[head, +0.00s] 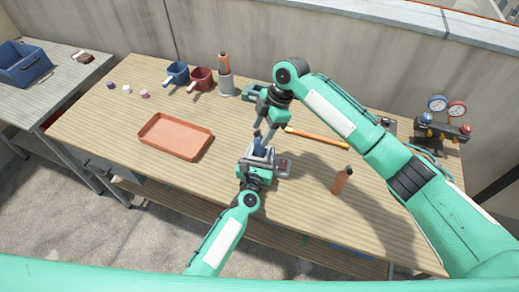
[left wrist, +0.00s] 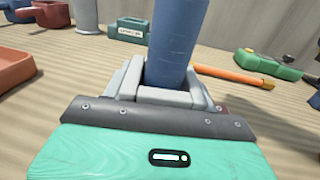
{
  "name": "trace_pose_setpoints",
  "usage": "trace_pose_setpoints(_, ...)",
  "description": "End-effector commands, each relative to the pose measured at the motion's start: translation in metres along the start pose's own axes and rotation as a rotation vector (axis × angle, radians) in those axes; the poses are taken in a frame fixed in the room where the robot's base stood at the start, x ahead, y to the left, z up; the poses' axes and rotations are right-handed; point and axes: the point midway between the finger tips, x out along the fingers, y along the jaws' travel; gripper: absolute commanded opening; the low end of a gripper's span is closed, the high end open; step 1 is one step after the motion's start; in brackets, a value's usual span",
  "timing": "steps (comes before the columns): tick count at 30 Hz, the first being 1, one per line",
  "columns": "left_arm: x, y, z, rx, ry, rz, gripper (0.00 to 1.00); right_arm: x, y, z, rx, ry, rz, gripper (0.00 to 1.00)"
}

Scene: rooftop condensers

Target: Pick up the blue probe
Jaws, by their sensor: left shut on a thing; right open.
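The blue probe (head: 258,147) stands roughly upright between the fingers of my left gripper (head: 260,156), which is shut on it near the front middle of the table. In the left wrist view the blue probe (left wrist: 178,40) rises from between the pale fingers of my left gripper (left wrist: 160,85); its top is out of frame. My right gripper (head: 270,126) is open and points down just beyond and slightly right of the probe's top. I cannot tell whether they touch.
An orange tray (head: 146,145) lies left. An orange stick (head: 318,137) and an orange bottle-like piece (head: 342,181) are right. Gauges (head: 447,107) stand far right.

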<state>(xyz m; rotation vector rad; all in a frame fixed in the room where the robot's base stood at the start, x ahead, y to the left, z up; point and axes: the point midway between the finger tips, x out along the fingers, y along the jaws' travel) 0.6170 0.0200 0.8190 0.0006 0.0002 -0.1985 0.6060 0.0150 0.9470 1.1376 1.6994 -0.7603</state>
Motion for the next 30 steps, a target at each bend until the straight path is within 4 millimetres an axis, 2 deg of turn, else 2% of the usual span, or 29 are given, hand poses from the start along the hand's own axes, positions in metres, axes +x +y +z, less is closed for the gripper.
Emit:
trace_pose_setpoints(3,0.000,0.000,0.000,0.000,0.000,0.000,0.28,0.021,-0.001,-0.002,0.001,0.001,-0.003,0.54)
trace_pose_setpoints(6,0.000,0.000,0.000,0.000,0.000,0.000,0.28,0.033,-0.001,-0.002,0.001,0.001,-0.001,0.54)
trace_pose_setpoints(13,0.000,0.000,0.000,0.000,0.000,0.000,0.28,0.036,-0.001,-0.002,0.001,0.000,0.000,0.54)
trace_pose_setpoints(14,0.000,0.000,0.000,0.000,0.000,0.000,0.28,0.036,-0.001,-0.002,0.001,0.000,0.000,0.52)
trace_pose_setpoints(21,0.000,0.000,0.000,0.000,0.000,0.000,0.28,0.036,-0.001,-0.002,0.001,0.000,0.000,0.04)
trace_pose_setpoints(22,0.000,0.000,0.000,0.000,0.000,0.000,0.28,0.036,-0.001,-0.002,0.001,0.000,0.000,0.00)
trace_pose_setpoints(30,0.000,0.000,0.000,0.000,0.000,0.000,0.28,0.034,-0.001,-0.002,0.000,0.001,0.001,0.00)
